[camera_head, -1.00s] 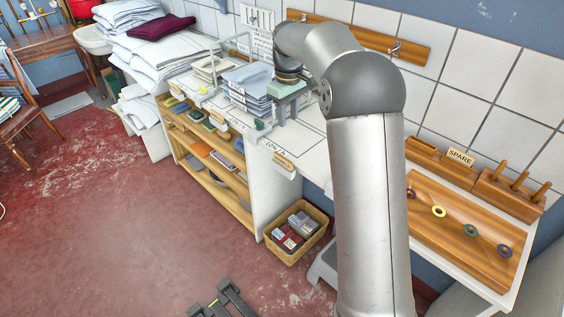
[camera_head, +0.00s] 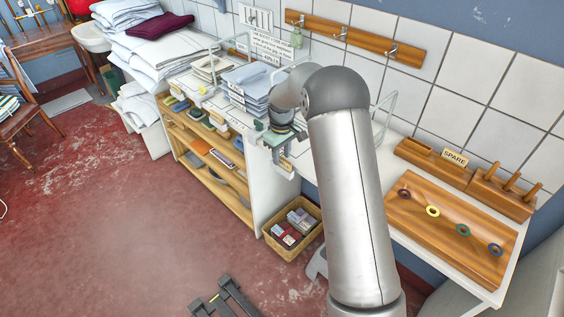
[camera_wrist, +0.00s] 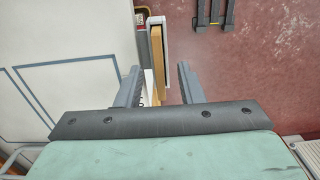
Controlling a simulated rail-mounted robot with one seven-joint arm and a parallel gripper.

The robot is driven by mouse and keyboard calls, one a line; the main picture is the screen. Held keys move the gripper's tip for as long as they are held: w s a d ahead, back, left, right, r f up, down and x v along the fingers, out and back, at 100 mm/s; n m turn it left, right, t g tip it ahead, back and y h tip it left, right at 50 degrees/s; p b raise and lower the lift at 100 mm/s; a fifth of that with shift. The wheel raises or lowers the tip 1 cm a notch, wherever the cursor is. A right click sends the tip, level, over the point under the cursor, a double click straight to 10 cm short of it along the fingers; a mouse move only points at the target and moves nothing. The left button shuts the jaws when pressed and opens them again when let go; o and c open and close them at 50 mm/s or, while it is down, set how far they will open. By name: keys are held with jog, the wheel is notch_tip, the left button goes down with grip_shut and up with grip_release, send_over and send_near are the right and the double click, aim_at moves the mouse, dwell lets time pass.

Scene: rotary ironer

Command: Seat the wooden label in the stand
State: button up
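The wooden label (camera_wrist: 158,58) shows edge-on as a tan strip in the wrist view, at the counter's front edge. A white holder (camera_wrist: 168,30), seemingly the stand, runs along its far end and right side. I cannot tell whether the label is fully seated. My gripper (camera_wrist: 158,85) is open, with one finger on each side of the strip and gaps to both. In the head view my gripper (camera_head: 280,160) is over the counter's front edge, and my arm and hand hide most of the label and stand.
A counter (camera_wrist: 75,75) with blue outlines lies left of the label; open floor (camera_wrist: 255,60) lies right. Folded blue cloths (camera_head: 250,85) are stacked behind my gripper. A basket (camera_head: 293,228) stands on the floor below. A wooden board (camera_head: 448,230) with several coloured rings lies right.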

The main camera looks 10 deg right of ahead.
jog(key=shift+f, duration=0.95)
jog(key=shift+c, duration=0.3)
grip_shut()
